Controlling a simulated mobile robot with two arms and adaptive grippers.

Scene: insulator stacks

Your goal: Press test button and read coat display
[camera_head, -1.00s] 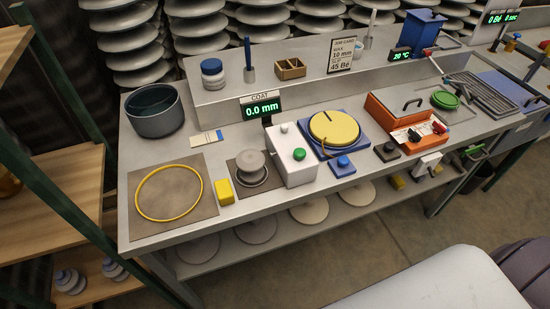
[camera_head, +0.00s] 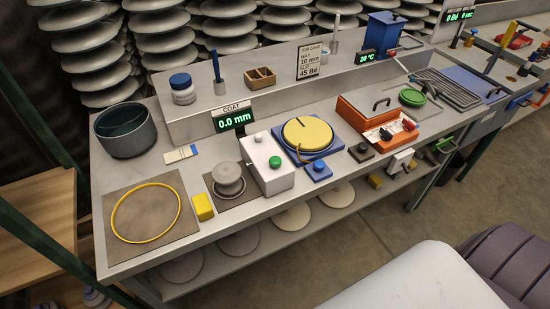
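The coat display (camera_head: 232,120) stands on the bench under a "COAT" label and reads 0.0 mm in green. In front of it is a white box (camera_head: 263,152) with a green button (camera_head: 275,162) on its front and a small light knob on top. A grey insulator piece (camera_head: 228,176) sits on a dark mat left of the white box. A blue box with a blue button (camera_head: 319,168) stands to the right, by the yellow round plate (camera_head: 307,133). Neither of my grippers is in view.
A dark pot (camera_head: 125,131), a yellow ring (camera_head: 146,212) on a mat and a yellow block (camera_head: 203,207) are at the left. An orange tray (camera_head: 362,119) is at the right. A job card (camera_head: 309,61) and small containers stand on the raised shelf (camera_head: 200,112).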

